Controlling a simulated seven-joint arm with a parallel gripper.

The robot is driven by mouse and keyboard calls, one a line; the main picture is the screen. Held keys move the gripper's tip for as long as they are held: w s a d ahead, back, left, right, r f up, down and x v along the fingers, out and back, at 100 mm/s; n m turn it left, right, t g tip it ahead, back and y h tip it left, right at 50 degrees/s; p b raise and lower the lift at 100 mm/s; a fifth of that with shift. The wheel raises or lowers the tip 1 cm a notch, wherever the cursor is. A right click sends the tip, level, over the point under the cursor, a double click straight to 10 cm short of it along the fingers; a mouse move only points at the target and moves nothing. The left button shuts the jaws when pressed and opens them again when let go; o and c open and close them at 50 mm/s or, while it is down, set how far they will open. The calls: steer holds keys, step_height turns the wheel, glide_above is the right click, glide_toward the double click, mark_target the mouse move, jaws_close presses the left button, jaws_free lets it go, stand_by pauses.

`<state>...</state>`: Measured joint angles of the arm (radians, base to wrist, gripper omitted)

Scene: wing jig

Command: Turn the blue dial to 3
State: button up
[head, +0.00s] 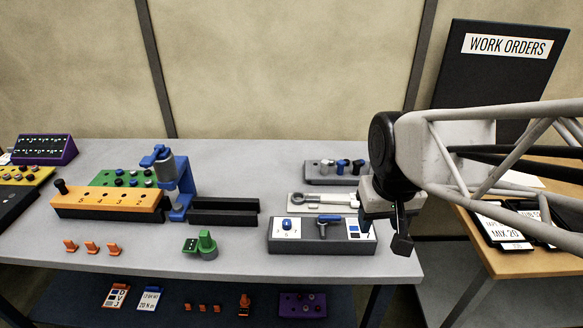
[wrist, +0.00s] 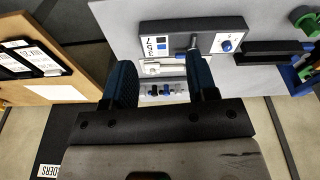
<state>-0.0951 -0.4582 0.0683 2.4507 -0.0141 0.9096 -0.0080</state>
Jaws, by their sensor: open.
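The blue dial (head: 287,224) sits on a white plate at the left end of a grey box (head: 322,246). Small markings lie below it, too small to read surely. In the wrist view the dial (wrist: 227,45) is at the right end of the box, and its pointer setting cannot be told. A lever with a blue handle (head: 329,218) stands mid-box, and a white label with blue marks (head: 358,229) is at the right end. My gripper (head: 386,228) is open and empty, near the box's right end, apart from the dial. Its two fingers show in the wrist view (wrist: 161,82).
Behind the box lie a white tray with a wrench (head: 322,201) and a grey rack with several knobs (head: 338,176). A black channel (head: 224,212), a blue clamp stand (head: 177,190) and a green knob (head: 203,245) stand to the left. A wooden table (head: 505,255) is at right.

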steer(key=w+a+f+n+g, duration=0.15)
steer(key=w+a+f, duration=0.25)
steer(key=w+a, duration=0.6)
steer(key=n, duration=0.3)
glide_above(287, 222)
steer(key=shift+g, duration=0.25)
step_height(287, 222, down, 6)
steer(key=shift+f, duration=0.25)
steer(key=shift+f, duration=3.9)
steer(key=c, duration=0.9)
